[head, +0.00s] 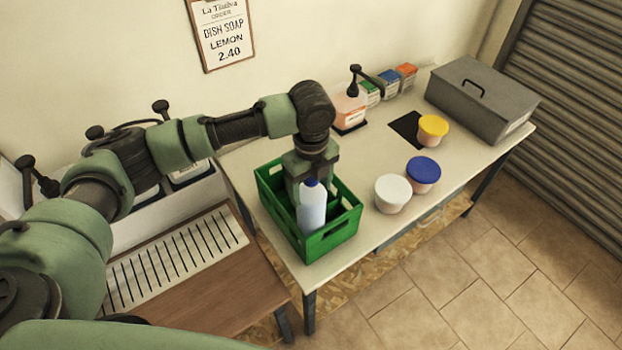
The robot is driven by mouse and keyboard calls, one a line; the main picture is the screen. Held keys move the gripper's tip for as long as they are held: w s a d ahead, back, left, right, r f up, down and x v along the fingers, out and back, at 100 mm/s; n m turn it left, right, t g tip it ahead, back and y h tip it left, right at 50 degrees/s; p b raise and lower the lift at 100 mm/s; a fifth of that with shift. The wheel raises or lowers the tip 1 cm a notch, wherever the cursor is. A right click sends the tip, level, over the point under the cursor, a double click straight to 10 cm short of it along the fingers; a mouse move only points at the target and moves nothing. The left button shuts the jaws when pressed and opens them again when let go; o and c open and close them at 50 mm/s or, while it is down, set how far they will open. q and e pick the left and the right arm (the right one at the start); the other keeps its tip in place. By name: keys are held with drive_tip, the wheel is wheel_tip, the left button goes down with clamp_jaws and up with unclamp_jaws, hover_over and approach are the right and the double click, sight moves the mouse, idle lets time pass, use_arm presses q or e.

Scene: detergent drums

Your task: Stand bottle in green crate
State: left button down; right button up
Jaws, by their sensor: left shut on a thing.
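The green crate (336,236) stands on the near left part of the pale table. A pale bluish-white bottle (312,212) with a dark blue cap stands upright inside the crate's outline, its lower part hidden by the crate wall. My left gripper (311,178) comes down from above, just behind the bottle, and is shut on it. The fingertips are mostly hidden by the bottle, and I cannot tell whether its base touches the crate floor. My right gripper is not in view.
Tubs with white (392,191), blue (423,171) and yellow (433,128) lids stand right of the crate. A pump bottle (349,108) and small boxes (388,82) line the wall. A grey metal box (484,98) fills the far right. A slatted drain (175,262) lies left.

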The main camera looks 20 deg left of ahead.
use_arm(q)
drive_tip(key=shift+c, duration=1.3)
unclamp_jaws()
drive_tip(key=shift+r, duration=0.55)
wheel_tip(320, 180, up, 10)
drive_tip(key=b, duration=0.3)
drive_tip(key=shift+d+f, duration=0.1)
drive_tip(key=shift+f, duration=0.1)
drive_tip(key=shift+r, duration=0.75)
drive_tip(key=shift+f, duration=0.1)
